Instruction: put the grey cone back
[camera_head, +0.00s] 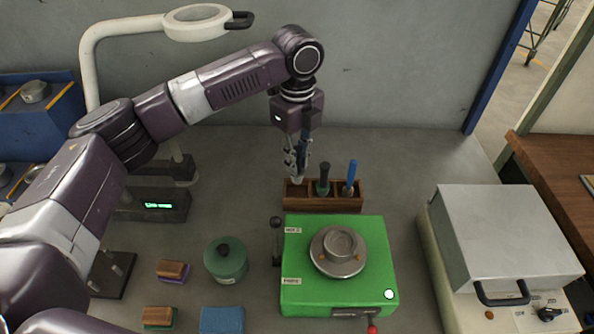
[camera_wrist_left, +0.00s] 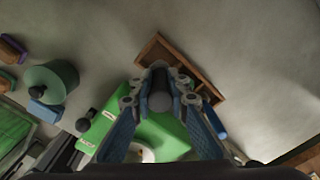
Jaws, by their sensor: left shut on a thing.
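My left gripper (camera_head: 298,165) points down over the left end of the wooden rack (camera_head: 322,207). In the left wrist view, its fingers (camera_wrist_left: 160,84) are shut on a dark grey rounded piece, which I take to be the grey cone (camera_wrist_left: 160,98). The cone's lower end is hidden in the wrist view, and I cannot tell whether it is inside the rack's left compartment or just above it. A green-handled tool (camera_head: 323,178) and a blue-handled tool (camera_head: 350,175) stand upright in the rack. My right gripper is not in view.
A green box (camera_head: 290,262) with a round metal plate (camera_head: 338,252) stands in front of the rack. A dark knobbed post (camera_head: 277,240), a green canister (camera_head: 226,262) and brushes are left of it. A grey furnace (camera_head: 505,235) is at right. The bench behind the rack is clear.

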